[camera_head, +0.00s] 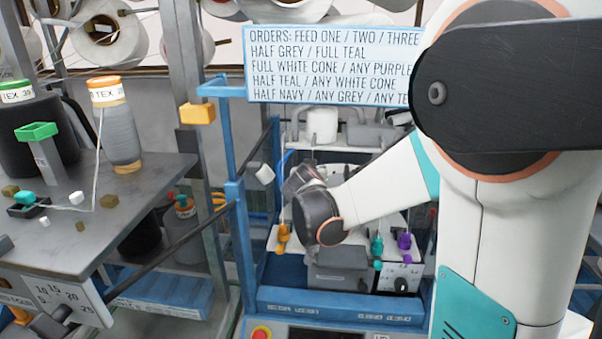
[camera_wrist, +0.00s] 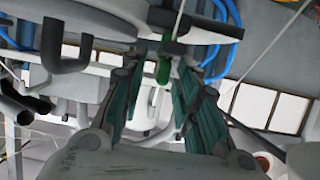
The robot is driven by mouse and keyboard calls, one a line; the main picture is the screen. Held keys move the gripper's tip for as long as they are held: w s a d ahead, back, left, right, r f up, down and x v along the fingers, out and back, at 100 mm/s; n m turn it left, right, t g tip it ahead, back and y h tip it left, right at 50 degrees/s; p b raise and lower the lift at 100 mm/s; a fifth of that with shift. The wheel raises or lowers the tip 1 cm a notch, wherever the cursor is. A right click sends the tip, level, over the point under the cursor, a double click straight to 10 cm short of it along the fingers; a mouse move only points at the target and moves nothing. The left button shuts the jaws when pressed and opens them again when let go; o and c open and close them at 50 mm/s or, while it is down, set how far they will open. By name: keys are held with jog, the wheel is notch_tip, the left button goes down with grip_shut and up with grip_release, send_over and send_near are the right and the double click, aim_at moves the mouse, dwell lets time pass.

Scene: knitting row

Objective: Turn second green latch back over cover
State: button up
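A green latch (camera_wrist: 163,72) shows in the wrist view, hanging below a dark bracket near the top centre. My gripper (camera_wrist: 160,82) is open, with one dark teal finger on each side of the latch. I cannot tell whether either finger touches it. A pale rounded part with a dark handle (camera_wrist: 65,45) is at the upper left of that view; I cannot tell whether it is the cover. In the head view my arm reaches into the blue-framed knitting machine (camera_head: 340,298). My wrist hides most of the gripper and the latch area there.
In the head view, an orange part (camera_head: 282,238), a teal part (camera_head: 377,246) and a purple part (camera_head: 404,241) stand on the machine around my wrist. A blue upright (camera_head: 240,240) is to the left. An orders sign (camera_head: 335,65) hangs above. Blue hoses (camera_wrist: 222,60) curve at the right in the wrist view.

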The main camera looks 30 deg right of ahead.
jog(key=shift+w+d, duration=0.15)
grip_shut()
jog(key=shift+n+t+y+b, duration=0.3)
jog(key=shift+n+y, duration=0.1)
jog(key=shift+n, duration=0.1)
jog(key=shift+f+n+t+y+b, duration=0.1)
jog(key=shift+n+t+y+b, duration=0.45)
jog(key=shift+n+y, duration=0.65)
jog(key=shift+n+t+y+b, duration=0.35)
jog(key=shift+n+y+b, duration=0.25)
jog(key=shift+n+y, duration=0.6)
jog(key=shift+n+g+y+b, duration=0.4)
jog(key=shift+n+y+b, duration=0.6)
jog(key=shift+n+y, duration=1.55)
jog(key=shift+y, duration=0.55)
